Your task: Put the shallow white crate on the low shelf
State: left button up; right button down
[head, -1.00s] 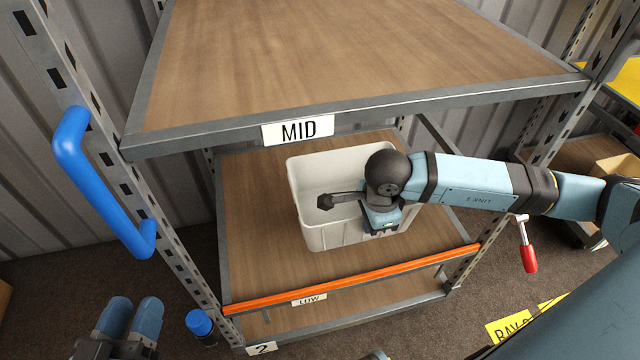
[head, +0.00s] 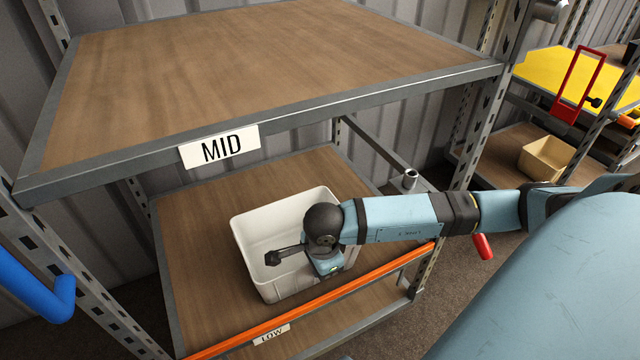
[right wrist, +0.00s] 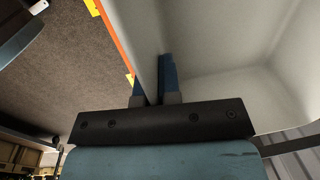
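The white crate (head: 283,223) is at the low shelf (head: 195,235), under the mid shelf and behind the orange front rail. It looks upright, and I see no load in the visible part. I cannot tell whether its base touches the boards. My right gripper (right wrist: 154,88) is at the crate's right-hand wall, with one blue finger on each side of it. The fingers look closed on the wall. In the head view my right wrist covers that side of the crate and hides the fingertips. My left gripper is out of view.
The orange rail (head: 310,303) runs along the low shelf's front, with a LOW label (head: 271,334). The mid shelf (head: 250,70) is empty and overhangs the crate. Bare board lies left of the crate. A blue handle (head: 35,290) is at the left post. Another rack stands right.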

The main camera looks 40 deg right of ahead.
jog(key=shift+f, duration=0.1)
jog(key=c, duration=1.3)
grip_release()
